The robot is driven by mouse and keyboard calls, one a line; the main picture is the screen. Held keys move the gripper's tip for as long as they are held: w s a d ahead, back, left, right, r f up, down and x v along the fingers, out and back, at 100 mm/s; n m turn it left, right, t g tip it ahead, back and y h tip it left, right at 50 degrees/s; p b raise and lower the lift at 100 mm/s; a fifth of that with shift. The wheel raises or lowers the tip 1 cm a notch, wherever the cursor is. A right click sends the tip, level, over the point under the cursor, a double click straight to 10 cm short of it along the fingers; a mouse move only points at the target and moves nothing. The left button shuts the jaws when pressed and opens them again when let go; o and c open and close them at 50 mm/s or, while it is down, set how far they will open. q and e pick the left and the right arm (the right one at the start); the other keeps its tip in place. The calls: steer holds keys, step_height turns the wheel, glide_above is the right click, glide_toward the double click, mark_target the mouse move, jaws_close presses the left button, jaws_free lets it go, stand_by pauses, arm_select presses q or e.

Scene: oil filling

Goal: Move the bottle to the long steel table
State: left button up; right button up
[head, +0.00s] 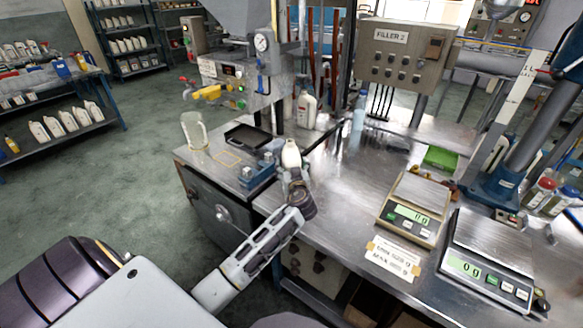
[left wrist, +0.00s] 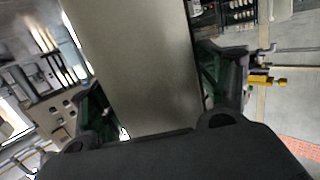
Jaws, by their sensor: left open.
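A white bottle (head: 291,153) stands near the left end of the steel worktop, its lower part hidden behind my left gripper (head: 296,181). In the left wrist view a broad grey-beige surface (left wrist: 140,60), apparently the bottle close up, lies between the two fingers of my left gripper (left wrist: 152,88). The fingers are open on either side of it; whether they touch it is unclear. The long steel table (head: 340,190) runs to the right of the gripper. My right gripper is not in view.
A second white bottle (head: 306,109) stands under the filler machine, and a clear jug (head: 194,130) stands at left. A blue fixture (head: 257,172) is just left of the gripper. Two scales (head: 410,210) (head: 488,255) occupy the table's right; the middle is bare.

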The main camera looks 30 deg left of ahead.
arm_select(q)
steer(key=shift+r, duration=0.1)
steer(key=b+v, duration=0.1)
steer(key=v, duration=1.1)
stand_by(1.9)
